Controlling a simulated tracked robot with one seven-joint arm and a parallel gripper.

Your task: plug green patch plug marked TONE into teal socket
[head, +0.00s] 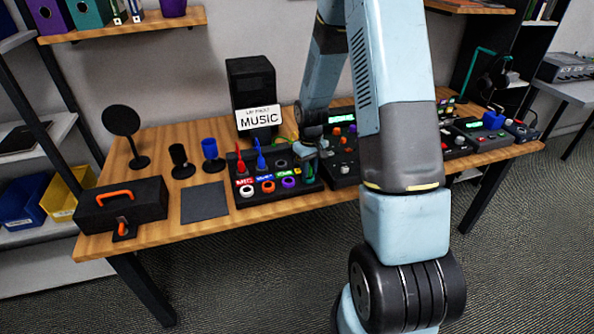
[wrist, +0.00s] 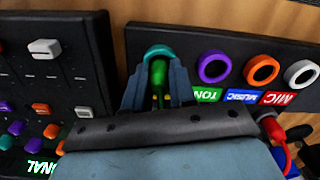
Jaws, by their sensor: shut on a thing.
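My gripper (wrist: 158,80) is shut on the green plug (wrist: 158,73), seen from above in the wrist view. The plug's end overlaps the near edge of the teal socket (wrist: 158,51); I cannot tell whether it is in or just above it. The green TONE label (wrist: 207,94) is on the black patch panel (wrist: 190,38), beside the gripper. In the head view my gripper (head: 309,150) is at the right end of the patch panel (head: 249,203), where plug and teal socket are hard to make out.
Purple (wrist: 214,66), orange (wrist: 262,70) and white (wrist: 301,73) sockets line the panel. Red (head: 241,166) and blue (head: 261,158) plugs stand behind them. A slider mixer (wrist: 55,70) adjoins the panel. A black speaker with a MUSIC sign (head: 258,117) stands behind.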

